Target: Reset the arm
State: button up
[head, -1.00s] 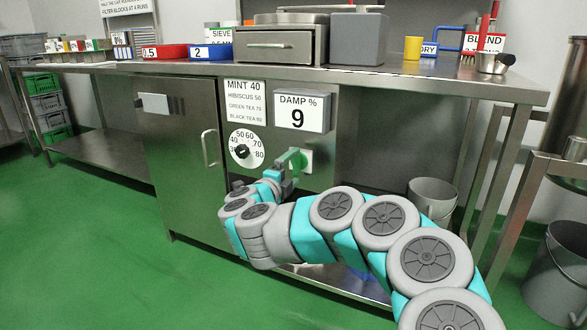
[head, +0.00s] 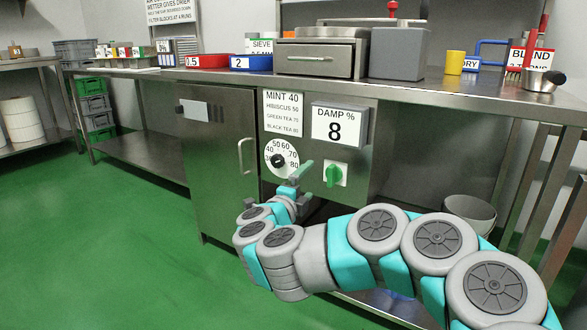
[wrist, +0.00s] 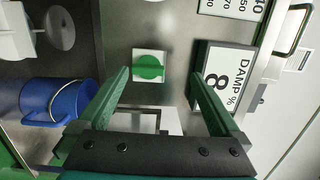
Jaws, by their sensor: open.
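My gripper (head: 303,184) is open and empty in front of the steel cabinet, to the left of the green knob (head: 334,175) in the head view. The green knob sits on a white plate and stands clear of the fingers. In the wrist view my gripper (wrist: 158,60) has its two green fingers spread wide, and the green knob (wrist: 149,67) shows between them, farther off. My grey and teal arm reaches in from the lower right, bent low in front of the cabinet.
A damp display (head: 338,126) reading 8 hangs above the knob, beside a dial (head: 281,160). The steel counter (head: 420,92) holds a drawer unit (head: 315,58) and trays. A grey bucket (head: 470,211) stands at right. A blue bucket (wrist: 50,103) shows in the wrist view. Green floor is clear at left.

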jog(key=s+a+r+n+t+y, duration=0.2)
jog(key=s+a+r+n+y, duration=0.1)
jog(key=a+r+n+y, duration=0.75)
jog(key=s+a+f+n+g+y, duration=0.5)
jog(key=s+a+f+n+y, duration=0.15)
jog(key=s+n, duration=0.25)
jog(key=s+d+f+n+g+h, duration=0.25)
jog(key=s+d+f+g, duration=0.3)
jog(key=s+f, duration=0.3)
jog(key=s+d+f+n+g+h, duration=0.2)
jog(key=s+d+f+n+g, duration=0.15)
jog(key=s+d+f, duration=0.55)
jog(key=s+d+f+m+g+h, duration=0.1)
jog(key=s+d+g+h, duration=0.15)
jog(key=s+d, duration=0.45)
jog(key=s+d+f+m+g+h, duration=0.1)
jog(key=s+d+f+g, duration=0.15)
jog(key=s, duration=0.95)
notch_tip(320, 180, up, 14)
jog(key=p, duration=1.3)
jog(key=shift+w+r+g, duration=0.2)
jog(key=shift+w+g, duration=0.05)
jog(key=shift+g, duration=0.15)
